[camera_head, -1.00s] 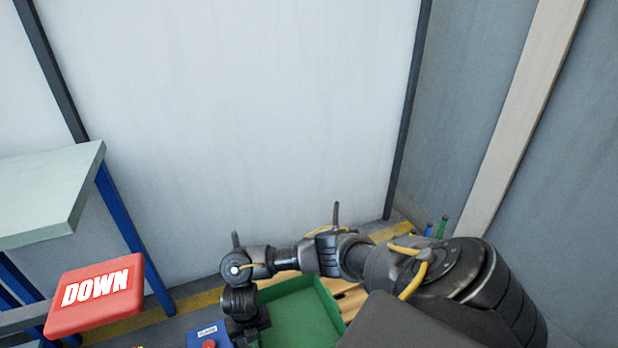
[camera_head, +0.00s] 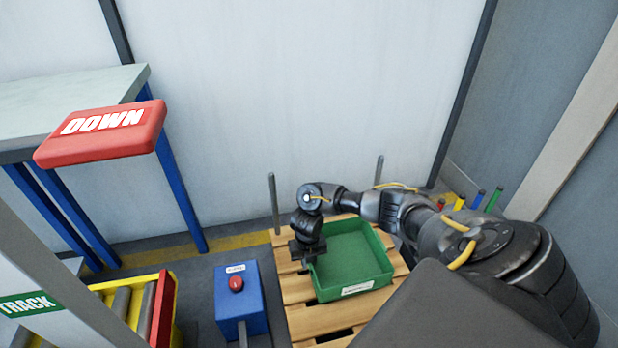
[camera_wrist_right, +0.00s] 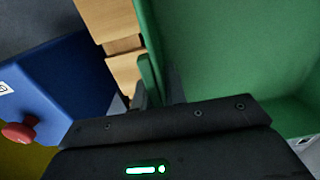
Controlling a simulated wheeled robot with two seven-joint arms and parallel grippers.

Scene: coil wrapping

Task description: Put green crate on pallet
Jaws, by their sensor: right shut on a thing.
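The green crate (camera_head: 350,262) is empty and upright over the wooden pallet (camera_head: 328,321), with pallet slats showing on its left and front sides. I cannot tell whether its bottom touches the slats. My right gripper (camera_head: 308,259) is at the crate's left wall, shut on it. In the right wrist view the fingers (camera_wrist_right: 158,88) sit on either side of the green wall (camera_wrist_right: 220,45), and pallet slats (camera_wrist_right: 110,22) show beyond. My left gripper is not in view.
A blue box with a red button (camera_head: 236,284) stands just left of the pallet. Upright posts (camera_head: 274,203) rise at the pallet's back. A yellow-red roller conveyor (camera_head: 150,305) and a table (camera_head: 75,95) are left. A red DOWN sign (camera_head: 100,135) hangs in view. Walls close the back and right.

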